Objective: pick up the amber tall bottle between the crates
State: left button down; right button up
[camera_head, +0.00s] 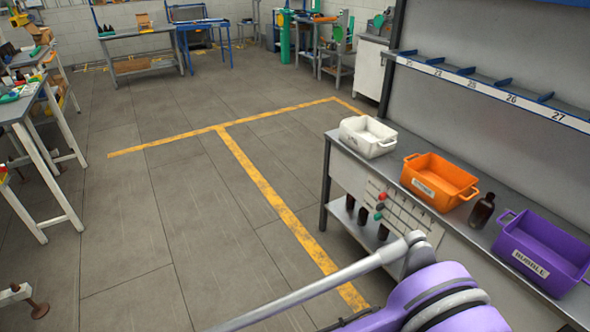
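The amber tall bottle (481,212) stands upright on the grey workbench at the right. It is between the orange crate (437,184) on its left and the purple crate (541,257) on its right. The bottle is dark brown and its neck and top are in view. A purple and grey part of my own arm shows at the bottom right, in front of the bench. No gripper fingers can be made out, so neither gripper is in view.
A white crate (368,136) stands at the bench's far end. Several dark bottles (363,216) stand on the shelf below. A numbered rail (490,88) runs above the bench. The floor to the left, with yellow lines (263,186), is clear; other tables stand beyond.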

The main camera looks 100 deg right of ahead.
aim_at(484, 208)
jog(key=z, duration=4.8)
jog(key=i+j+u, duration=0.15)
jog(key=i, duration=0.4)
jog(key=i+j+u, duration=0.15)
jog(key=i, duration=0.4)
jog(key=i+j+u, duration=0.15)
jog(key=i, duration=0.4)
